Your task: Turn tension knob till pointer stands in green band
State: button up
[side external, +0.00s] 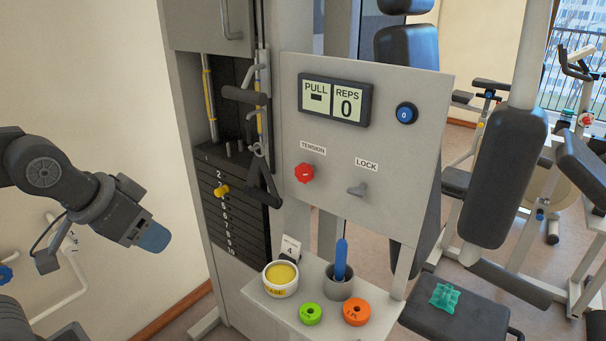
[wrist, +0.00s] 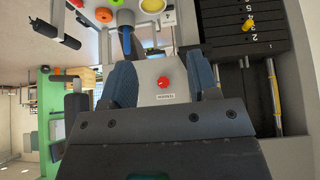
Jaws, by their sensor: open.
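The red tension knob (side external: 304,173) sits on the grey panel (side external: 420,130) under the TENSION label. In the wrist view the knob (wrist: 163,82) shows between my two blue fingers, beyond them. My gripper (side external: 153,237) is well left of the panel and apart from the knob. In the wrist view its fingers (wrist: 160,62) are spread with nothing between them. The display (side external: 333,101) reads PULL with a dash and REPS 0. I cannot make out a pointer or a green band.
Handles (side external: 258,150) hang by the weight stack (side external: 230,200). The shelf below (side external: 258,292) holds a yellow-filled tub (side external: 281,278), a cup with a blue tool (side external: 341,262), a green ring (side external: 311,314) and an orange ring (side external: 356,312).

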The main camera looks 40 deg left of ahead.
jog(key=shift+o, duration=1.3)
jog(key=w+d+f+t, duration=0.2)
jog(key=w+t, duration=0.3)
jog(key=w, duration=0.9)
jog(key=shift+w+d+n+h, duration=0.15)
jog(key=shift+d+n+h, duration=0.15)
jog(key=shift+n, duration=0.1)
jog(key=n+t, duration=0.1)
jog(key=t, duration=0.6)
send_near(302, 174)
jog(key=shift+y, duration=0.4)
jog(key=w, duration=1.1)
jog(key=shift+d+r, duration=0.15)
jog(key=shift+d, duration=0.05)
jog(key=c, duration=0.9)
